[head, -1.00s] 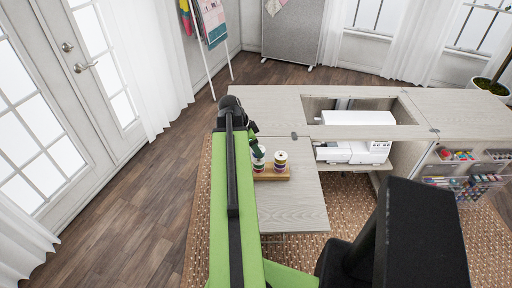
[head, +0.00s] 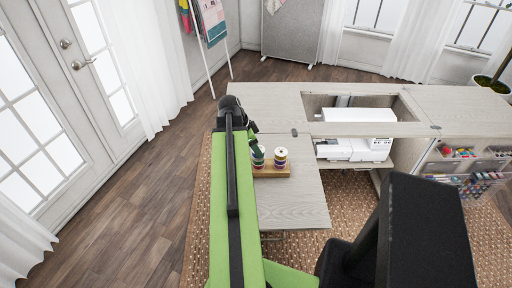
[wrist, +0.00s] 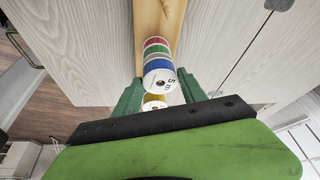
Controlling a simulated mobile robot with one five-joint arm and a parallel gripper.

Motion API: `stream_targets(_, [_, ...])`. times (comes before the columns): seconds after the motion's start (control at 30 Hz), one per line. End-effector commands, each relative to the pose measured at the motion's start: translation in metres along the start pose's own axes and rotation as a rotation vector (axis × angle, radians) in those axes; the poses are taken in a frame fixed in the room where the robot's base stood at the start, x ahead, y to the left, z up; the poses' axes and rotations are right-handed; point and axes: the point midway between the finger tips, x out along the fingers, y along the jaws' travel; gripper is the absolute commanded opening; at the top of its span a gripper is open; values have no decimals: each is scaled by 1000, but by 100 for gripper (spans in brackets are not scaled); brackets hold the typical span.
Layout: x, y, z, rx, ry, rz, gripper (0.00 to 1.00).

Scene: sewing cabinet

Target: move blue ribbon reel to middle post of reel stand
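The blue ribbon reel (wrist: 158,68) has a blue rim and a white "5 m" face. In the wrist view it lies at the camera end of a line of reels, against a green reel (wrist: 157,50). My gripper (wrist: 160,80) has one green finger on each side of the blue reel; both look very close to its rim, and contact is unclear. The wooden reel stand (wrist: 156,22) lies on the cabinet's leaf. In the head view it (head: 271,171) carries two reel stacks. The middle post is not distinguishable, and my arm covers part of the stand.
A reel with a gold rim (wrist: 153,98) shows between my fingers, partly hidden. The right-hand stack (head: 280,158) stands close beside the left one. The pale leaf (head: 295,205) is clear in front of the stand. A white sewing machine (head: 355,150) sits in the cabinet at the right.

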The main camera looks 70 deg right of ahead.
Motion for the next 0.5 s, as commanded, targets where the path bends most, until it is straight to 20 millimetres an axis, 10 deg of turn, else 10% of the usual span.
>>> stream_targets(0.17, [0,0,0,0,0,0,73])
stream_targets(0.5, [-5,0,0,-1,0,0,73])
